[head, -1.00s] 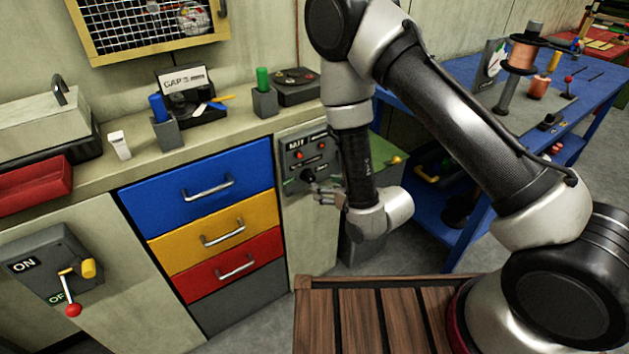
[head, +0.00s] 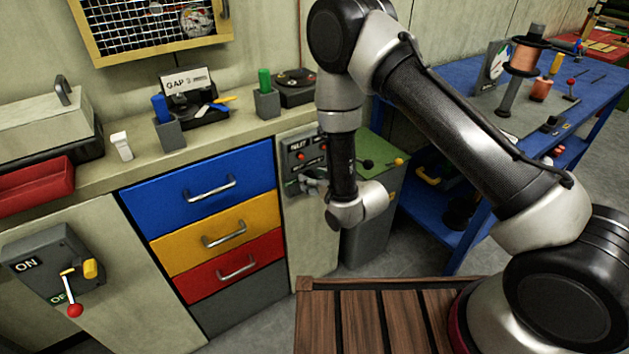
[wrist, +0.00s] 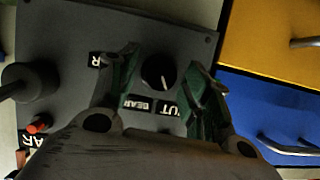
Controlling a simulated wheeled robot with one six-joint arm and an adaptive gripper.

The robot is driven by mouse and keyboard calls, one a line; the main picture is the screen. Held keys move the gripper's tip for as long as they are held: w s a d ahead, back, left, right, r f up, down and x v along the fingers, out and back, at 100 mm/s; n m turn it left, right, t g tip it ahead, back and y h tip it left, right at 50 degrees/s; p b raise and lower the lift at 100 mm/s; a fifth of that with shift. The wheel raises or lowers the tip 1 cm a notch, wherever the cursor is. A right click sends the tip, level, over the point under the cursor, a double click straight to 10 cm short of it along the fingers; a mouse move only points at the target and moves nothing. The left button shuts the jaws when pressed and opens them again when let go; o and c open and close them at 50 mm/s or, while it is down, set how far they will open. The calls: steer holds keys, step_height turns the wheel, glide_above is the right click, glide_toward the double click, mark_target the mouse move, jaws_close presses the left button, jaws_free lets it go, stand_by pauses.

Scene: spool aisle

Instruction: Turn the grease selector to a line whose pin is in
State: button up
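The grey selector panel (head: 291,146) is on the cabinet front right of the drawers, and it fills much of the wrist view (wrist: 62,60). Its round black knob (wrist: 158,72) carries a white pointer line. Labels stand around the knob; they read partly "BEAR", "UT" and "R", cut off by my fingers. A small red piece (wrist: 38,127) shows on the panel; I cannot tell whether it is a pin that is in. My gripper (wrist: 166,60) is open, one finger each side of the knob, with gaps visible. In the head view my gripper (head: 314,182) hides the knob.
A dark round post (wrist: 24,84) sticks out from the panel at left in the wrist view. Blue, yellow and red drawers (head: 200,190) with handles lie left of the panel. A green-topped cabinet (head: 378,150) and a blue bench (head: 425,105) stand to the right.

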steer(key=c, duration=0.7)
steer(key=shift+c, duration=0.2)
steer(key=shift+d+m, duration=0.1)
steer(key=shift+m, duration=0.2)
steer(key=m+y, duration=0.1)
steer(key=m, duration=0.1)
steer(key=m+g+y, duration=0.1)
steer(key=m+y, duration=0.1)
steer(key=m, duration=0.1)
steer(key=m+y, duration=0.2)
steer(key=shift+w+d+f+m+g, duration=0.2)
steer(key=shift+d+f+m+g, duration=0.1)
steer(key=shift+m, duration=0.1)
steer(key=o, duration=1)
